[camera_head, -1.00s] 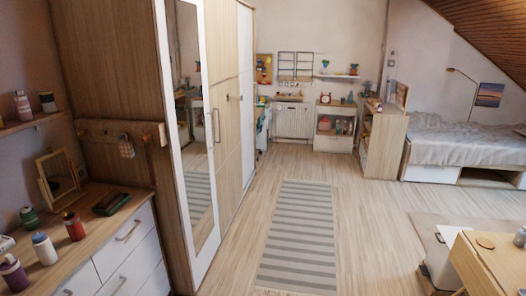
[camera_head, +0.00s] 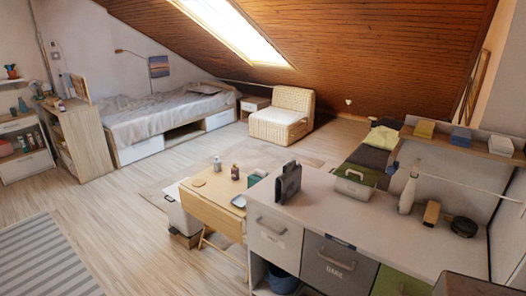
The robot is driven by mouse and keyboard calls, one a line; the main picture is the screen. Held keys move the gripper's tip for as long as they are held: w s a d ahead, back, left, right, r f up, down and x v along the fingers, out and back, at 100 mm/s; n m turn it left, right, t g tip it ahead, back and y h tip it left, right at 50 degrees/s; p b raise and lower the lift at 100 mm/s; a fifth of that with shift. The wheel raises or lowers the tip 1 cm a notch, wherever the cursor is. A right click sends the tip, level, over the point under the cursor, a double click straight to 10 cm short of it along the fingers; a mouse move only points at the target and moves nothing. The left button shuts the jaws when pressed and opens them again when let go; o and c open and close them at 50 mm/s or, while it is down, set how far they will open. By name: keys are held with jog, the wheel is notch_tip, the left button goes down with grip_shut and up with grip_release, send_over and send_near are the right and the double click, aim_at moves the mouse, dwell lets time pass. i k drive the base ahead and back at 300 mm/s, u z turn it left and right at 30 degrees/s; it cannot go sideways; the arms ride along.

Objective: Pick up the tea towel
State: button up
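I cannot make out a tea towel for sure in this view. A yellow-green cloth-like thing (camera_head: 382,137) lies on a dark seat or bench at the right, behind the counter. It is too small to tell whether it is a towel or a cushion. My gripper is not in view.
A grey-topped counter (camera_head: 330,207) fills the right front, with a dark bag (camera_head: 288,182), a green-grey box (camera_head: 352,189) and a white bottle (camera_head: 408,190). A small wooden table (camera_head: 213,195) stands beside it. A bed (camera_head: 150,115) and wicker chair (camera_head: 282,117) stand behind. Left floor is open.

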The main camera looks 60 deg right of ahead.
aim_at(287, 184)
jog(key=z, duration=0.15)
jog(key=k, duration=0.2)
jog(key=z, duration=3)
jog(key=i, duration=0.15)
jog(key=z, duration=0.2)
